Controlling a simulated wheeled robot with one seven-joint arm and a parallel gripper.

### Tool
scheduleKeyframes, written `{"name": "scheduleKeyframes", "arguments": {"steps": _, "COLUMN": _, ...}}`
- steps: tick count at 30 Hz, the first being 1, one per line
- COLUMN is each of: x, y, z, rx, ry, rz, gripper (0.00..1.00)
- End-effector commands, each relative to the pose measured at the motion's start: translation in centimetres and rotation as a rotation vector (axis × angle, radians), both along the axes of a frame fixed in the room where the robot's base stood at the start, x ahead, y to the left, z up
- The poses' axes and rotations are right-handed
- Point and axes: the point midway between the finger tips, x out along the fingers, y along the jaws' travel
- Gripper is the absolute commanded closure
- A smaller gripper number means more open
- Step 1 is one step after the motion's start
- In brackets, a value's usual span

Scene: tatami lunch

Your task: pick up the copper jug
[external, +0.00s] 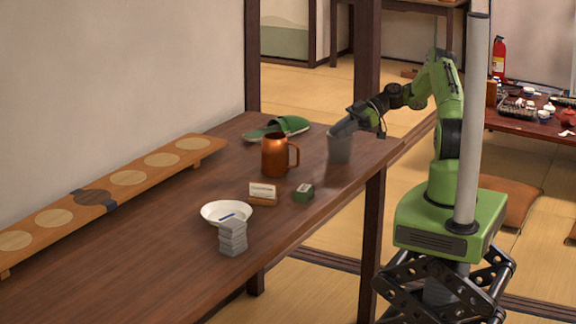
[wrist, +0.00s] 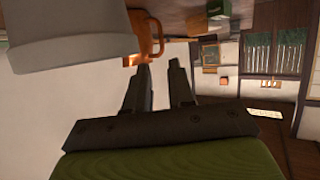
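The copper jug (external: 275,156) stands upright on the dark wooden table, its handle toward the right. In the wrist view only an orange part of the jug with its handle (wrist: 158,36) shows at the top; a grey cup hides the rest. My gripper (external: 343,131) is at the grey cup (external: 340,151), to the right of the jug and apart from it. In the wrist view my gripper (wrist: 161,68) has its two fingers parted with nothing visible between them. The grey cup (wrist: 60,40) looms large beside the fingers; I cannot tell whether they touch it.
A green slipper (external: 284,128) lies behind the jug. A long wooden board (external: 130,183) runs along the wall.

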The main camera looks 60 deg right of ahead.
Motion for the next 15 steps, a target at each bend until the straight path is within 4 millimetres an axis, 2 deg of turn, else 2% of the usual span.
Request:
{"name": "scheduleKeyframes", "arguments": {"steps": 10, "x": 3.7, "y": 6.3, "z": -3.2, "rx": 0.003, "ry": 0.0, "rz": 0.007, "gripper": 0.77}}
{"name": "scheduleKeyframes", "arguments": {"steps": 15, "x": 4.9, "y": 8.1, "z": -4.1, "rx": 0.001, "ry": 0.002, "rz": 0.002, "gripper": 0.77}}
